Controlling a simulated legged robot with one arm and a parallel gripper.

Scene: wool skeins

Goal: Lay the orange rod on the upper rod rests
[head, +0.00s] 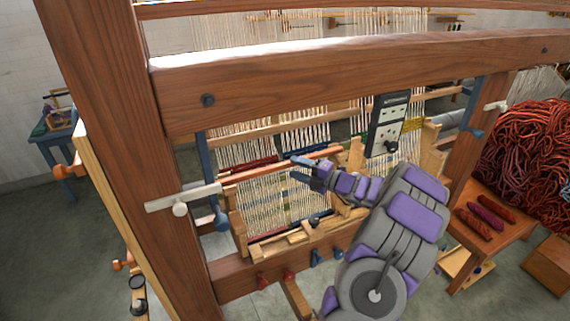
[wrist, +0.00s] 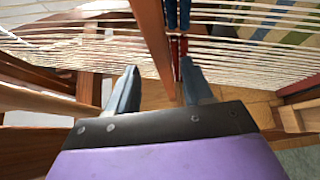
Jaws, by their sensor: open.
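The orange rod (head: 262,170) lies across the loom threads in the head view, left of and behind my gripper. My gripper (head: 298,168) is open, with its blue fingers close to the rod. In the wrist view my gripper (wrist: 160,75) shows two spread fingers, and an orange-brown bar (wrist: 152,38), apparently the rod, runs between them. I cannot tell whether a finger touches it. A pale bracket (head: 183,197) on the left post and another (head: 490,107) on the right post look like the upper rod rests. Blue pegs sit lower beside both.
A thick wooden beam (head: 350,80) crosses above my arm. A dark control box (head: 388,124) hangs right of my gripper. Stretched threads (wrist: 60,45) lie close around the fingers. A table (head: 487,238) with dark red skeins and a large red wool heap (head: 530,150) stand at the right.

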